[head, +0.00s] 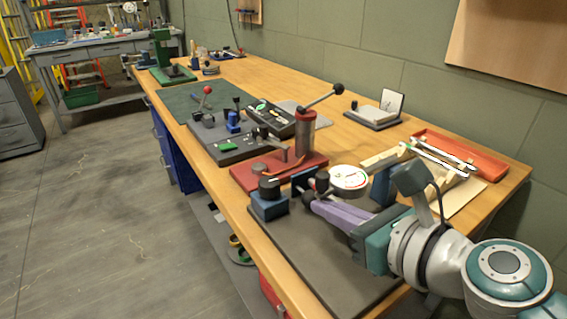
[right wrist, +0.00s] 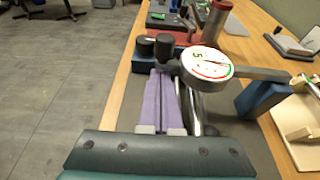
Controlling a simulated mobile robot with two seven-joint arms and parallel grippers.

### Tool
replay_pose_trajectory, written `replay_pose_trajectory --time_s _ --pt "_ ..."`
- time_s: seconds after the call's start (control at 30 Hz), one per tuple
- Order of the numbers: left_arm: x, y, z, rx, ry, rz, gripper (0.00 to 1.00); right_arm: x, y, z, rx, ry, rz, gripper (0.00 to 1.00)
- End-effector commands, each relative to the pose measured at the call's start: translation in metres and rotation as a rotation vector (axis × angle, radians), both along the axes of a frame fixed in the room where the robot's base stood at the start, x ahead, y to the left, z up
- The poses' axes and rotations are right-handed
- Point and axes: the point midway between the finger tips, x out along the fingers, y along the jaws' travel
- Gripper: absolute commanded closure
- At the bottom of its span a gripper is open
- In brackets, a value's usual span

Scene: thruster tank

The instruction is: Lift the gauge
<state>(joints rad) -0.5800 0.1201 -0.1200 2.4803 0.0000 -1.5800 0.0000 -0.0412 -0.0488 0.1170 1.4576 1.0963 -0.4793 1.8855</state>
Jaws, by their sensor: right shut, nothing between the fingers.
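The gauge (head: 349,178) has a round white dial with a red and green rim and rests across blue blocks on a dark grey mat. In the right wrist view its dial (right wrist: 207,64) faces up, with a grey bar running right over a blue block (right wrist: 262,98). My right gripper (head: 312,196) has purple fingers. In the right wrist view its shut fingers (right wrist: 162,76) point at the black knobs (right wrist: 164,46) left of the dial, with nothing between them. Whether the tips touch the gauge is unclear. My left gripper is out of view.
A red base with a lever press (head: 305,135) stands just behind the gauge. A red tray (head: 445,150) and a wooden rack lie to the right. A grey fixture plate (head: 228,140) is farther back. The table's left edge is close to the gauge; bare mat lies in front.

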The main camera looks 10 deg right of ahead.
Motion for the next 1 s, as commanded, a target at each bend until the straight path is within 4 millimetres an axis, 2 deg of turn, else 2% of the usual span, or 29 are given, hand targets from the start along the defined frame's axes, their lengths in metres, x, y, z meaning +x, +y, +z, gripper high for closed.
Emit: replay_pose_trajectory --time_s 0.23,0.47,0.67,1.0 --pt "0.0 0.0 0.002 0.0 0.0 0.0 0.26 0.0 0.0 0.002 0.005 0.002 -0.001 1.0" --pt "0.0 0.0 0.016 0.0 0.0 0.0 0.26 0.0 0.0 0.014 0.057 0.02 0.0 1.0" --pt "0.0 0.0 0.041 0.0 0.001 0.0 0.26 0.0 -0.001 0.036 0.157 0.055 -0.001 1.0" --pt "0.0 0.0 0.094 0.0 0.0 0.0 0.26 0.005 -0.013 0.084 0.448 0.159 -0.001 1.0"
